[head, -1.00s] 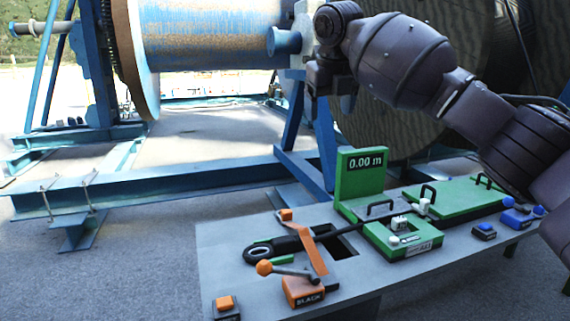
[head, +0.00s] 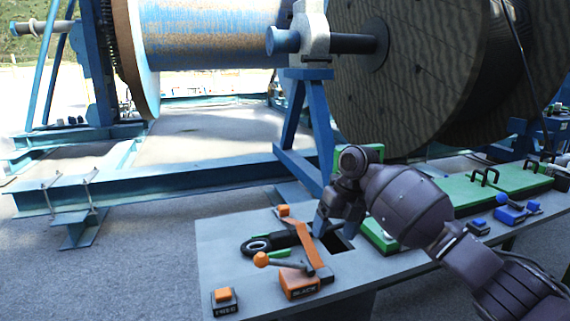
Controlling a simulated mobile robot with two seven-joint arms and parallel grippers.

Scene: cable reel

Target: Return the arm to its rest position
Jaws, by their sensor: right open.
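My right arm comes in from the right and reaches low over the grey control table (head: 222,262). My right gripper (head: 322,226) points down near the table opening, just right of the orange clamp bar (head: 306,245). It is open. I cannot tell whether it touches anything. The black cable end with its ring (head: 257,246) lies on the table left of the gripper; its part toward the right is hidden behind the gripper. My left gripper is not in view.
An orange-knobbed lever (head: 262,259) and the FREE button box (head: 225,302) stand at the table's front left. Green panels (head: 465,192) and blue controls (head: 512,210) lie right. The large wooden reel (head: 410,80) and blue frame (head: 180,190) stand behind. My arm hides most of the display box.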

